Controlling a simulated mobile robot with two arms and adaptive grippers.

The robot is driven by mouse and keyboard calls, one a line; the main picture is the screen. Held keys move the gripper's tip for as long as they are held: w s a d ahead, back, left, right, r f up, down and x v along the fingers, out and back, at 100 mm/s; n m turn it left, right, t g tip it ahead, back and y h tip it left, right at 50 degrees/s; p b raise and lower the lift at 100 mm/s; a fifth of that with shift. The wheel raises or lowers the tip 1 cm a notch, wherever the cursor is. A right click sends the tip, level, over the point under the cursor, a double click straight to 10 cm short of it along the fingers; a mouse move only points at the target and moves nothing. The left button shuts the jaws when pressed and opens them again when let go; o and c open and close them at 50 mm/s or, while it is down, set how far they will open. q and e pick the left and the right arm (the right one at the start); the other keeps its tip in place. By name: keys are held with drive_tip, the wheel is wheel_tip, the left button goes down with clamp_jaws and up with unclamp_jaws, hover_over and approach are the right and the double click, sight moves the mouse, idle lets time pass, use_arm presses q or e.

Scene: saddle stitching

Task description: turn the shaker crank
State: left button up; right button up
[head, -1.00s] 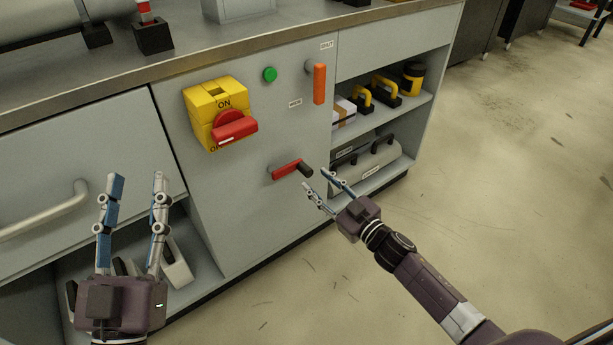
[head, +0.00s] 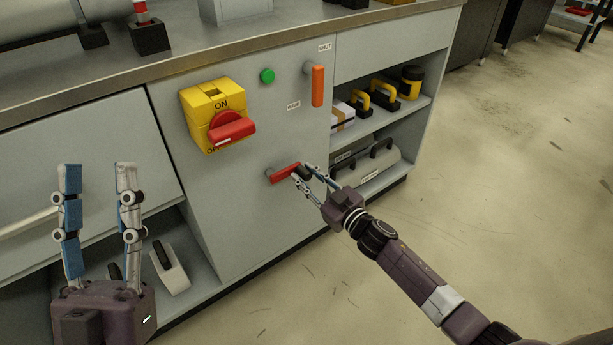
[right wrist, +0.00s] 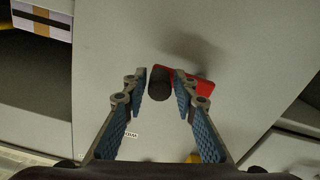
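The shaker crank (head: 285,174) is a red arm with a dark knob, low on the grey cabinet front. In the right wrist view the red arm (right wrist: 200,86) lies partly behind a finger, and the dark knob (right wrist: 159,84) sits between the fingertips. My right gripper (head: 305,178) is at the knob end of the crank; in the right wrist view it (right wrist: 160,82) is open around the knob, with a visible gap on the left side. My left gripper (head: 98,168) is open and empty in front of the lower left shelf, away from the crank.
Above the crank are a yellow switch box with a red handle (head: 232,132), a green button (head: 267,76) and an orange lever (head: 318,86). Open shelves on the right hold yellow-handled tools (head: 384,92) and a grey case (head: 366,168). The floor (head: 480,190) at right is clear.

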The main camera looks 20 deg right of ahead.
clamp_jaws()
drive_tip(key=shift+f, duration=0.1)
